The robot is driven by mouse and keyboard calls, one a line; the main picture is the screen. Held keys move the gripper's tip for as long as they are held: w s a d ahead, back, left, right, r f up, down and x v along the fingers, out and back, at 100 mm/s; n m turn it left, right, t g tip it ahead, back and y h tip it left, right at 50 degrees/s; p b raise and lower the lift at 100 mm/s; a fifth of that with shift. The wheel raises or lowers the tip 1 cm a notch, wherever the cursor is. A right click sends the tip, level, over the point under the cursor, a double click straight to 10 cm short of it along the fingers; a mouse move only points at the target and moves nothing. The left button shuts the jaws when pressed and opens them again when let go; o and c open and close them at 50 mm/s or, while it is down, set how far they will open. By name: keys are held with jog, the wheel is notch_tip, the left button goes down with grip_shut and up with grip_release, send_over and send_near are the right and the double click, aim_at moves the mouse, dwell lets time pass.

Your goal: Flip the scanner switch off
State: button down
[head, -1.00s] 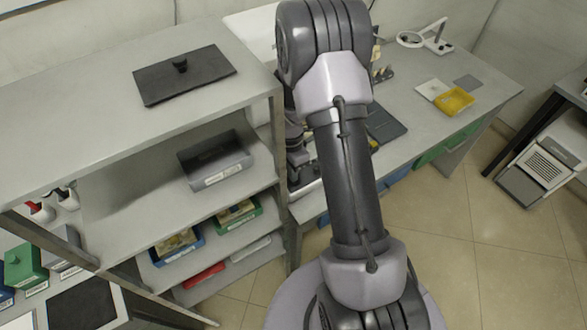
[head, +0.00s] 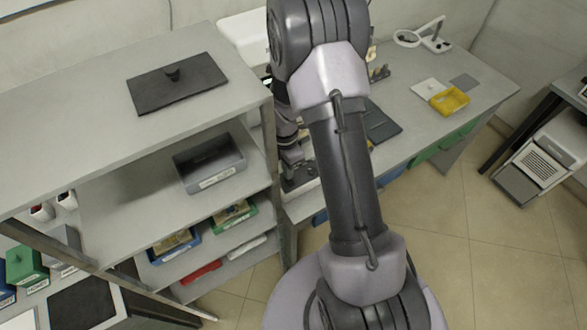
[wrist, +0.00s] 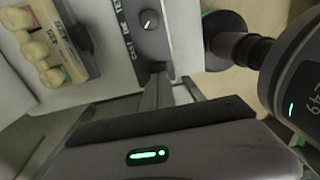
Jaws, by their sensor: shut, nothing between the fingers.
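In the wrist view a dark round knob (wrist: 148,21) with a white pointer line sits on a grey panel (wrist: 154,48) with white lettering at the top. The lettering is cut off, and I cannot tell whether this knob is the scanner switch. My gripper (wrist: 155,118) fills the lower part of the wrist view as a dark bar and grey body with a green light. It is shut and empty, and apart from the knob in the picture. In the head view my arm hides most of the bench behind it, and the gripper's fingertips cannot be made out.
Left of the panel, a block with several cream, tooth-like pieces (wrist: 38,45) lies on a pale surface. In the head view a tall shelf (head: 85,95) stands close left of my arm. The bench (head: 405,85) at right holds a yellow tray (head: 450,101).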

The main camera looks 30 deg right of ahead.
notch_tip(320, 180, up, 11)
jog(key=w+p, duration=0.1)
jog(key=p, duration=0.1)
jog(key=shift+w, duration=0.2)
